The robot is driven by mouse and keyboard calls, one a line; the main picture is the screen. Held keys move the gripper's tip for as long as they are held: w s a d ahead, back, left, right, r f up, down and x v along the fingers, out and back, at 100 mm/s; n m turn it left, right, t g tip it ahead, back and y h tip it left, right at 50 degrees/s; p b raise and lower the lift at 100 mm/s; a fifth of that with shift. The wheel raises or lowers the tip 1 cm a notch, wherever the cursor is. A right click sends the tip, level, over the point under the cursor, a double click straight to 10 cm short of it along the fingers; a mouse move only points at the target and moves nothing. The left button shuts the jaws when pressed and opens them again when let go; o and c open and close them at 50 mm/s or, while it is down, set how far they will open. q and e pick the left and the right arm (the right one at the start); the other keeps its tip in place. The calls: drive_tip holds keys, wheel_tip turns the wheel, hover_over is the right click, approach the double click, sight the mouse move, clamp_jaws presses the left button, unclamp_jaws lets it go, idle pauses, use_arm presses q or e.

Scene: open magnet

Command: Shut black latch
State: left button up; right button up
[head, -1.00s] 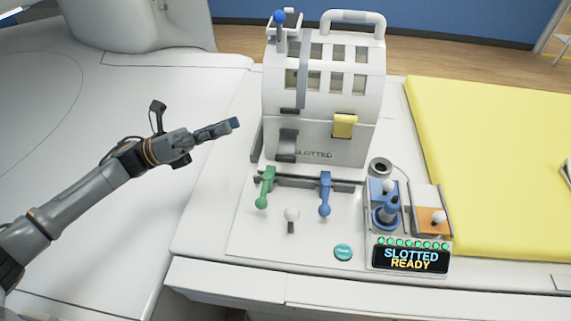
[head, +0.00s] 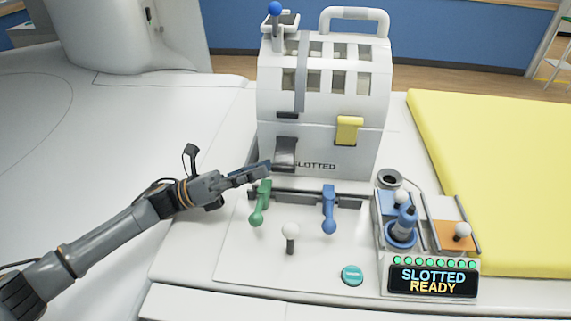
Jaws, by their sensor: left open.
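The black latch (head: 286,153) is a dark flap on the lower left front of the white slotted housing (head: 325,115). It hangs below a small dark catch (head: 288,116), with a pale gap between them. My left gripper (head: 264,167) reaches in from the left, open and empty, with its fingertips close to the lower left edge of the black latch. I cannot tell whether they touch it. My right gripper is out of view.
A yellow latch (head: 348,130) sits right of the black one. Below stand a green lever (head: 258,207), a blue lever (head: 329,212) and a white knob (head: 290,231). A control box with a display reading SLOTTED READY (head: 433,282) is at right, by a yellow pad (head: 500,180).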

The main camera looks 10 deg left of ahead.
sight(279, 170)
use_arm(q)
drive_tip(key=d, duration=0.2)
drive_tip(key=w+d, duration=0.1)
drive_tip(key=d, duration=0.1)
drive_tip(key=shift+d+r+p, duration=0.1)
drive_tip(key=shift+d+p, duration=0.15)
drive_tip(key=shift+p, duration=0.15)
drive_tip(key=shift+w+d+r+p, duration=0.1)
drive_tip(key=shift+d+p, duration=0.2)
drive_tip(key=shift+d, duration=0.35)
clamp_jaws()
